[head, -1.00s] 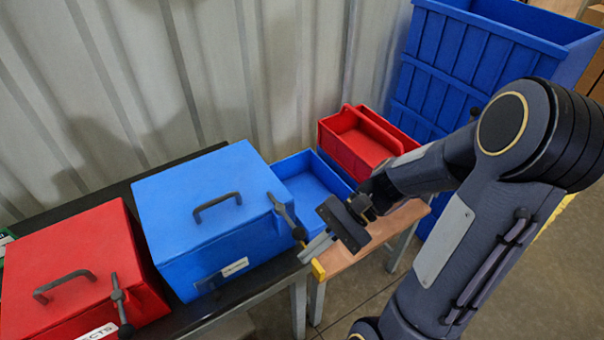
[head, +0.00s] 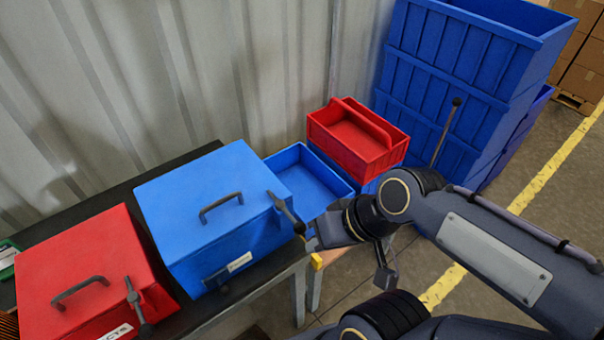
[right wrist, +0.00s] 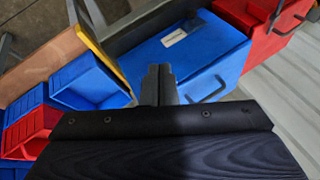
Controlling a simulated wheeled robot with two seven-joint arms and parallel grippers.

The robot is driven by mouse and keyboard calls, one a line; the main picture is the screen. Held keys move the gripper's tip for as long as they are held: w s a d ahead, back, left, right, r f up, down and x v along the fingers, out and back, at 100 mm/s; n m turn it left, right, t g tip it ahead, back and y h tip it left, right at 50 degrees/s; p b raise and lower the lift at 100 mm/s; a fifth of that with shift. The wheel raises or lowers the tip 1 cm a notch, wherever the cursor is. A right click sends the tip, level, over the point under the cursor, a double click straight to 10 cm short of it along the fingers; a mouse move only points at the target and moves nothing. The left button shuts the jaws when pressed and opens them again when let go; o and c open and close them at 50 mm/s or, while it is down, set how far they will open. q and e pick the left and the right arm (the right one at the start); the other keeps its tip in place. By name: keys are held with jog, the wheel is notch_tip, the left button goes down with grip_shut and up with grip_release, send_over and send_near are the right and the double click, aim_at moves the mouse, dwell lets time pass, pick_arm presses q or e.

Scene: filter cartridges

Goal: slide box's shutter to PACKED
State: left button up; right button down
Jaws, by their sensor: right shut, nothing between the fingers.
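The lidded blue box (head: 200,205) stands on the dark bench, with a dark handle on its lid. Its front bears a white label (head: 240,262) too small to read and a dark fitting (head: 216,279) beside it. In the right wrist view the blue box (right wrist: 150,55) lies beyond my fingers. My right gripper (head: 313,243) is shut and empty just right of the box's right front corner; its fingers show in the right wrist view (right wrist: 159,70). My left gripper is not in view.
A red lidded box (head: 90,265) with a similar lever stands left. An open blue tray (head: 335,200) and a red bin (head: 340,150) lie behind my right gripper. Large blue crates (head: 450,80) stand at the back right. Open floor lies at right.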

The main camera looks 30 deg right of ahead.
jog(key=w+d+r+n+g+h, duration=0.1)
jog(key=w+n, duration=0.4)
jog(key=n, duration=0.8)
jog(key=w+d+r+n+g+h, duration=0.2)
jog(key=w+n, duration=0.3)
jog(key=n, duration=0.9)
jog(key=shift+w+d+r+g+h, duration=0.25)
jog(key=shift+r+g+h, duration=0.35)
jog(key=shift+r+g, duration=0.25)
jog(key=shift+f, duration=0.1)
